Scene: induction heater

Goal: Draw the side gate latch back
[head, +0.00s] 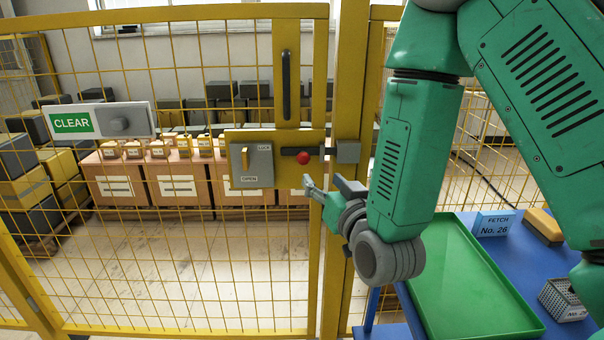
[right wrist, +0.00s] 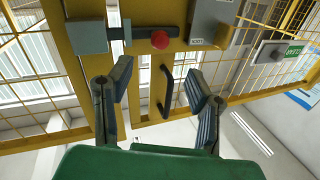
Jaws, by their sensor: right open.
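The yellow mesh side gate (head: 167,12) stands in front of me. Its latch is a dark bolt (head: 288,151) with a red knob (head: 303,158), and the bolt reaches toward a grey keeper block (head: 348,152) on the post. The red knob also shows in the right wrist view (right wrist: 159,40), beyond the fingers. A grey lock box (head: 252,165) marked LOCK and OPEN sits left of the knob. My right gripper (head: 322,190) is open and empty, just below and right of the knob, apart from it. It also shows in the right wrist view (right wrist: 160,95). My left gripper is not in view.
A dark vertical handle (head: 286,84) is on the gate above the latch. A CLEAR sign (head: 100,121) hangs at left. Boxes stand behind the gate.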

